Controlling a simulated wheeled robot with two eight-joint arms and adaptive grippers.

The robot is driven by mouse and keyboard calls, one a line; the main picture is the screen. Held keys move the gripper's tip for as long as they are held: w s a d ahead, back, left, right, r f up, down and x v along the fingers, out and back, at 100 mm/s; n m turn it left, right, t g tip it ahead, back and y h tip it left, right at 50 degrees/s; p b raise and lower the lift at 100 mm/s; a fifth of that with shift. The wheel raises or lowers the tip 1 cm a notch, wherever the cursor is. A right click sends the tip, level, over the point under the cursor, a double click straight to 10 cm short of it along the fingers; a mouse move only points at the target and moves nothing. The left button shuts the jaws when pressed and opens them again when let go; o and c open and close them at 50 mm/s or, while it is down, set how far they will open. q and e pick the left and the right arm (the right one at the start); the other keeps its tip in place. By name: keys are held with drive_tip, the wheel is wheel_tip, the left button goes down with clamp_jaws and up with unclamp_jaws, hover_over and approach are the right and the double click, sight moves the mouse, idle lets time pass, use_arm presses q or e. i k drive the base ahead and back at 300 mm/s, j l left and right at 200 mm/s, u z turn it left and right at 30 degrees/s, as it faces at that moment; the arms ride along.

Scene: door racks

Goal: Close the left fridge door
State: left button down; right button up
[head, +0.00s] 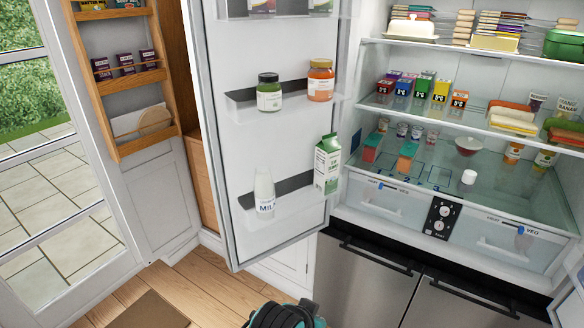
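The left fridge door (218,110) stands open, swung out to the left of the fridge, with its inner side facing me. Neither gripper shows clearly. A dark and teal part at the bottom centre looks like mine, but no fingertips are visible. The door's outer face is hidden.
Steel lower drawers (360,284) with dark handles are shut below the fridge. A wooden door rack (125,75) with small boxes hangs on an open cupboard door at the left, near a glazed door (35,200). The wooden floor (205,285) in front is clear, apart from a brown mat (145,312).

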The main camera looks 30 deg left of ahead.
sight(228, 49)
drive_tip(key=k+j, duration=0.1)
drive_tip(key=j, duration=0.5)
drive_tip(key=k+j+u, duration=0.1)
drive_tip(key=j, duration=0.5)
drive_tip(key=k+j, duration=0.1)
drive_tip(key=j, duration=0.55)
drive_tip(key=i+l, duration=0.35)
drive_tip(key=l, duration=0.2)
drive_tip(key=j+u, duration=0.05)
